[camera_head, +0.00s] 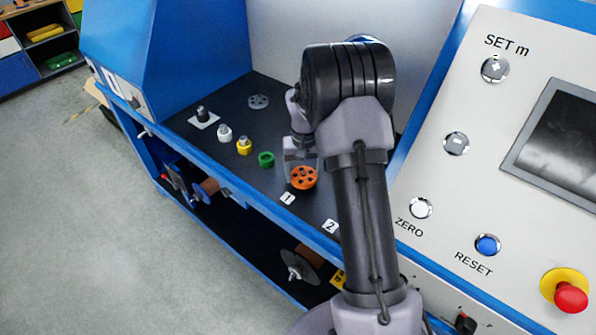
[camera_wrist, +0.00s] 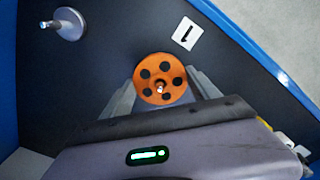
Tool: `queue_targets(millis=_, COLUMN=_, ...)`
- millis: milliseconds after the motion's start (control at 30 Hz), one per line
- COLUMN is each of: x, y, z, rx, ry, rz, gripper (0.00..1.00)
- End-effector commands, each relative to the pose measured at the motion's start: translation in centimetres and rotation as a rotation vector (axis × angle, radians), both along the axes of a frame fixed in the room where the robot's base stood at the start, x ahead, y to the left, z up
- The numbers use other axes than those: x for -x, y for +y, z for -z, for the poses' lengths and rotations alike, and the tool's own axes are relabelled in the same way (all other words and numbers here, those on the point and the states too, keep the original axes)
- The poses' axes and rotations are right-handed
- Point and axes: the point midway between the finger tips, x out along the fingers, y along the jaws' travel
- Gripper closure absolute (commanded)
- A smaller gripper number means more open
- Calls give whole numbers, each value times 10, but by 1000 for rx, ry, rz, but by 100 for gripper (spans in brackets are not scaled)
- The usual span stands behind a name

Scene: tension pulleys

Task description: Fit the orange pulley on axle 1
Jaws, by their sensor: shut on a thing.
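The orange pulley (camera_head: 304,178) is a disc with a ring of round holes, beside the tag marked 1 (camera_head: 288,198). It also shows in the wrist view (camera_wrist: 152,72), where the tag is at upper right (camera_wrist: 187,33). My gripper (camera_head: 301,167) is shut on the pulley, with one finger on each side of its rim. In the wrist view, a shiny pin tip, axle 1 (camera_wrist: 161,89), shows at the pulley's centre hole. The rest of the axle is hidden, and I cannot tell how far down the pulley sits.
A bare axle with a grey round base (camera_wrist: 66,24) stands at upper left in the wrist view. A green part (camera_head: 266,159), a yellow part (camera_head: 244,146), a white part (camera_head: 225,133) and a grey pulley (camera_head: 259,101) stand on the dark bench (camera_head: 205,150). A blue edge borders it.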

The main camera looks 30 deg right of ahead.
Motion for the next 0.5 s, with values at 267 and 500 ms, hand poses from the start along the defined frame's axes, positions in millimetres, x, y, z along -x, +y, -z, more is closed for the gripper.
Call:
queue_targets(millis=267, x=0, y=0, z=1, rx=0, ry=1, rz=0, gripper=5)
queue_targets(millis=500, x=0, y=0, z=-6, rx=0, ry=-1, rz=0, gripper=5)
